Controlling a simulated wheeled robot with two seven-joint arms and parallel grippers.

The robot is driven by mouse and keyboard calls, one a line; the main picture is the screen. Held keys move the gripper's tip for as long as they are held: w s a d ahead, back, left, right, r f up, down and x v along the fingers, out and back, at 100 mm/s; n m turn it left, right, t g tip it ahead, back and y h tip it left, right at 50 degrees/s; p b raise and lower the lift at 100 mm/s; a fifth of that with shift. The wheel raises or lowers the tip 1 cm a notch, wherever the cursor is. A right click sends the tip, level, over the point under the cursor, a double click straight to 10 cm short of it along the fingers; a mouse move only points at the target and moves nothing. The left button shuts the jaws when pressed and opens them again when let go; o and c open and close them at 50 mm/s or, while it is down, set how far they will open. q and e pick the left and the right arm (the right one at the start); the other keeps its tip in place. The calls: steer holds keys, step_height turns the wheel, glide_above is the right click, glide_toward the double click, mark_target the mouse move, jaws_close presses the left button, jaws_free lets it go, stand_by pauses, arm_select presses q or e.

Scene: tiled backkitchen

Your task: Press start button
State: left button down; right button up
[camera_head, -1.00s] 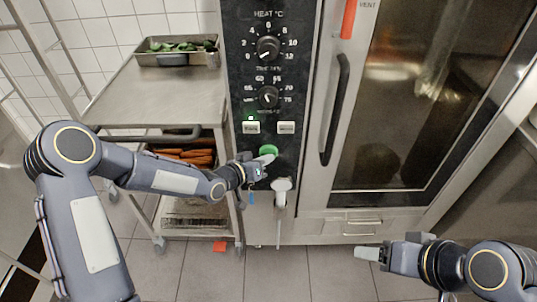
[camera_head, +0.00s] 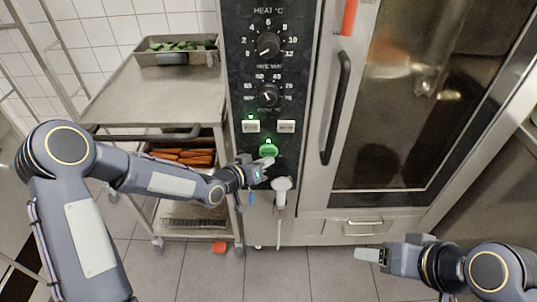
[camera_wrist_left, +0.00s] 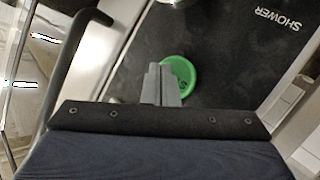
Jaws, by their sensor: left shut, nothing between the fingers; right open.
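My right gripper (camera_head: 369,255) is open and empty, low in front of the oven.
Two dials, the upper (camera_head: 268,46) and lower (camera_head: 268,95), and two white switches sit above the button. A hand shower (camera_head: 282,186) hangs just below it. The oven door handle (camera_head: 336,108) is to the right. A steel trolley (camera_head: 150,95) stands left.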

arm_select(q)
steer(key=s+b, duration=0.1)
steer(key=s, duration=0.4)
steer(key=shift+b, duration=0.35)
stand_by(0.8)
